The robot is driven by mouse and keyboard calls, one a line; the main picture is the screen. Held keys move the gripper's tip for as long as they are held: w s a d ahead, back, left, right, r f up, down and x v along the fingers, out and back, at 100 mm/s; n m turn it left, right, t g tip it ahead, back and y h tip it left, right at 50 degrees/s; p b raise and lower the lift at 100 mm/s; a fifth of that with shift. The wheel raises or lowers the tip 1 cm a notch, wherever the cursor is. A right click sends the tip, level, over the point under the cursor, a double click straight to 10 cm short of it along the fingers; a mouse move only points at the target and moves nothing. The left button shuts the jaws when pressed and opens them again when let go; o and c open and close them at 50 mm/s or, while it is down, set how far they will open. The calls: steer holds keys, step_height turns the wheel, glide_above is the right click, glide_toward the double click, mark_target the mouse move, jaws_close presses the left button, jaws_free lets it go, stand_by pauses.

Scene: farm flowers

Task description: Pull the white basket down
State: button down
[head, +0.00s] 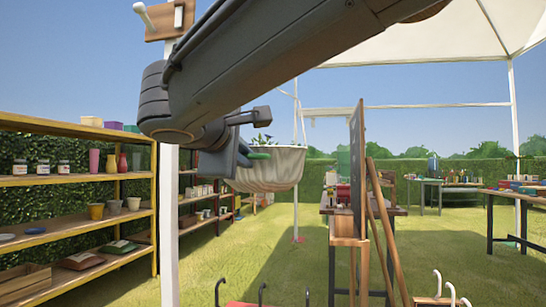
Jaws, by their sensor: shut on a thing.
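The white basket (270,172) hangs in mid-air near the middle of the head view, with green plants (262,138) showing above its rim. Thin white cords run up from it. My gripper (250,153) is at the basket's left rim and is shut on it. A small green piece shows at the rim there; I cannot tell what it belongs to. My arm hides the upper part of the cords, and the exact grip is partly hidden by the gripper itself.
A white post (169,220) stands left of the basket. Wooden shelves (75,182) with pots and jars fill the left. A tall dark board (358,170) and a table (385,211) stand to the right. Curved handles (262,294) rise at the bottom. Grass below the basket is open.

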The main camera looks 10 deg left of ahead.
steer(key=c, duration=2.1)
jaws_free()
steer(key=p+v, duration=0.1)
steer(key=v, duration=0.6)
steer(key=shift+s, duration=0.4)
